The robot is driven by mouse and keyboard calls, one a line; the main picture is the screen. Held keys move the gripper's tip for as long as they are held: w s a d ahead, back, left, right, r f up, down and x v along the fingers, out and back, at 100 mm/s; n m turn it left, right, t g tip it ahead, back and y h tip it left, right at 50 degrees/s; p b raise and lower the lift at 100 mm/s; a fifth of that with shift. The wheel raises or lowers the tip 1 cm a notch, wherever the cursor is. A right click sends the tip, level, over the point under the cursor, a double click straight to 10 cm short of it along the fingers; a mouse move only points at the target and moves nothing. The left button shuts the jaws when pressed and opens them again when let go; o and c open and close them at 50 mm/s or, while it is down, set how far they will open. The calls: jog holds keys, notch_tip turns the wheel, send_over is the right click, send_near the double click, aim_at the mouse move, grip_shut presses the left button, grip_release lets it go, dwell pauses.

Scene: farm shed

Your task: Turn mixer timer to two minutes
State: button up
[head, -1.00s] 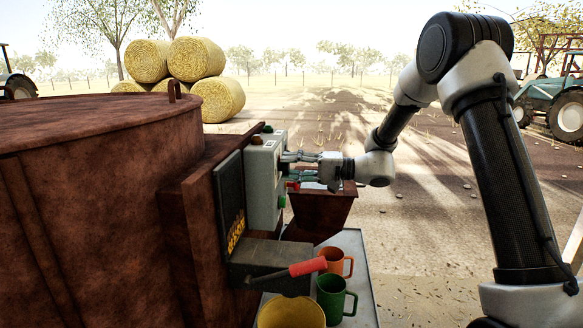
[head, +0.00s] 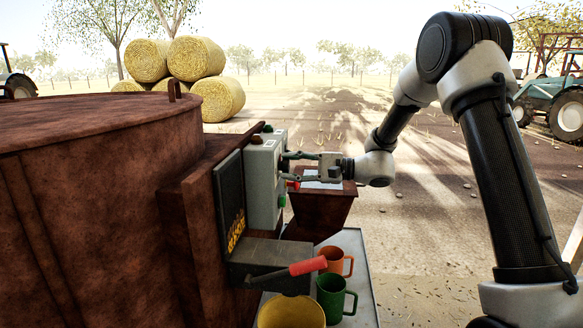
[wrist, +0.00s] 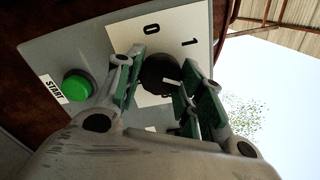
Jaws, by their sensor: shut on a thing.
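The mixer's grey control box (head: 262,185) is on the side of the rusty mixer, left of my gripper (head: 287,167) in the head view. In the wrist view my gripper (wrist: 158,82) is shut on the black timer knob (wrist: 160,69), one green-padded finger on each side. The knob sits on a white dial plate (wrist: 176,27) with 0 and 1 showing near the top. The rest of the scale is hidden behind the fingers.
A green START button (wrist: 76,86) sits left of the dial. A red-handled lever (head: 307,266) sticks out below the box. An orange mug (head: 335,260), a green mug (head: 334,296) and a yellow container (head: 291,312) stand beneath. Open ground lies to the right.

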jog(key=shift+w+d, duration=0.1)
jog(key=shift+w, duration=0.05)
jog(key=o, duration=1)
jog(key=shift+d, duration=0.1)
jog(key=s+d, duration=0.2)
jog(key=d, duration=0.9)
jog(key=shift+s+d, duration=0.15)
jog(key=shift+d, duration=0.1)
jog(key=shift+f, duration=0.1)
